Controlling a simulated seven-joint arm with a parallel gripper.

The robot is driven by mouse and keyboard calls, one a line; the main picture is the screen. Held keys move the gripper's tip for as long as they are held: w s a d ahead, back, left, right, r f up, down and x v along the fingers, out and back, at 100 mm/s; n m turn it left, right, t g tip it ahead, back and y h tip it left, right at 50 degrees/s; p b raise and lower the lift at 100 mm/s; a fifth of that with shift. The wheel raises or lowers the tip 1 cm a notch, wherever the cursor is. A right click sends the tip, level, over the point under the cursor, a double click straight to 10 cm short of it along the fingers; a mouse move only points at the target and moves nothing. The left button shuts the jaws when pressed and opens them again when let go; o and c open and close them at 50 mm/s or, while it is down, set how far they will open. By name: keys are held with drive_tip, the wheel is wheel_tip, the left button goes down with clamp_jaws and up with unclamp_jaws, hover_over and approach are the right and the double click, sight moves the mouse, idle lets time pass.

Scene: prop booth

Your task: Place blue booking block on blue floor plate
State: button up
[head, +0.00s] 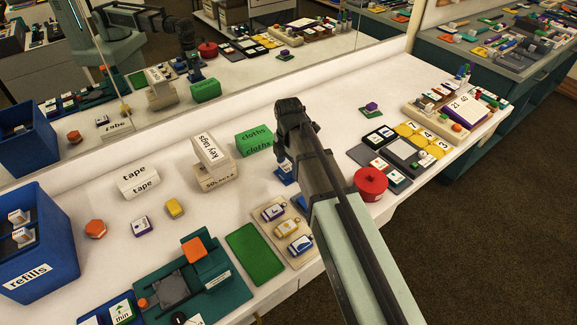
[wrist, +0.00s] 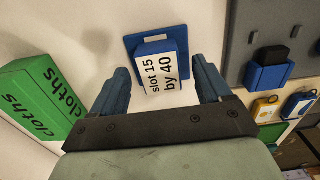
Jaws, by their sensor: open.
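The blue booking block (wrist: 165,47), with a white label reading "slot 15 by 40", stands over the blue floor plate (wrist: 132,43) in the wrist view. It appears to rest on the plate, whose rim shows around its far sides. The block covers the plate's middle. My gripper (wrist: 159,68) is open, with one blue finger on each side of the block and visible gaps between. In the head view my arm hides most of this spot; only a little blue (head: 286,174) shows beside the arm.
A green cloths box (head: 254,140) stands close to the left of my gripper. A red round pot (head: 370,183) is to the right. A tan tray (head: 272,216) with several tags lies in front. A mirror runs along the back.

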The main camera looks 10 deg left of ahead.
sight(289, 166)
wheel_tip(289, 166, up, 11)
idle(0.5)
